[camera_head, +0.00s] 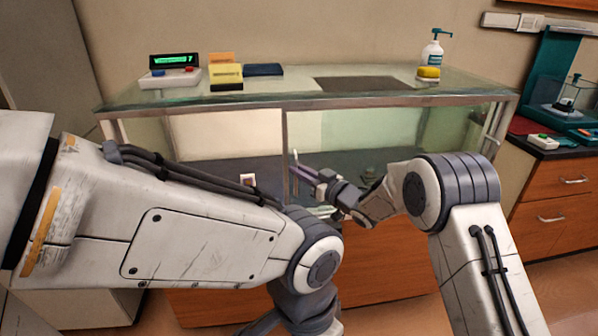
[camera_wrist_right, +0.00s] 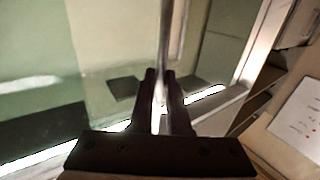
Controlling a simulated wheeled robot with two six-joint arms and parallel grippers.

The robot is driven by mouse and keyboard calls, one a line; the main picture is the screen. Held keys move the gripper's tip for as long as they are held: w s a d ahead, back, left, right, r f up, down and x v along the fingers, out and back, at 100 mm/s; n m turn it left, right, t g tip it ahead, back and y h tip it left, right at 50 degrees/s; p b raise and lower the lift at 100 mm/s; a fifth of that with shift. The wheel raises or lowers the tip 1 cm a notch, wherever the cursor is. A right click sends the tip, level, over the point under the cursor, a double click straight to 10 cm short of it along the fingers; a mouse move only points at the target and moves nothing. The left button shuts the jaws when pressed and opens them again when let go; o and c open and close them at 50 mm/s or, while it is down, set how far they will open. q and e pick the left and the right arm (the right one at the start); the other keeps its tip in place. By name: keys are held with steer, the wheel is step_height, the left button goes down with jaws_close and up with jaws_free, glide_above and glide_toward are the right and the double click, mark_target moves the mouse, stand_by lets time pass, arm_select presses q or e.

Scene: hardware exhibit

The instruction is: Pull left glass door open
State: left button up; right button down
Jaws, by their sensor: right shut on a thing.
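The glass cabinet (camera_head: 385,97) stands ahead with a metal frame and a glass front. Its left glass door (camera_head: 228,130) is in the left half of the front, partly hidden by my left arm. I cannot tell whether it stands slightly ajar. My right gripper (camera_head: 299,166) is at the middle of the front, by the upright door edge. In the right wrist view my right gripper (camera_wrist_right: 160,74) is shut on a slim upright metal handle (camera_wrist_right: 164,40) that runs between its fingers. My left arm crosses low in front of the cabinet; its fingers are not visible.
On the cabinet top are a device with a green display (camera_head: 172,72), a yellow block (camera_head: 226,74), a pump bottle (camera_head: 432,52) and a yellow sponge (camera_head: 428,72). A wooden drawer unit (camera_head: 556,185) stands at the right. My left forearm fills the space before the cabinet's left half.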

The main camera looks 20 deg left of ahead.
steer(key=shift+w+d+r, duration=0.1)
steer(key=shift+w+d, duration=0.05)
steer(key=shift+d, duration=0.05)
steer(key=c, duration=0.9)
jaws_free()
steer(key=v, duration=1)
steer(key=shift+d, duration=0.2)
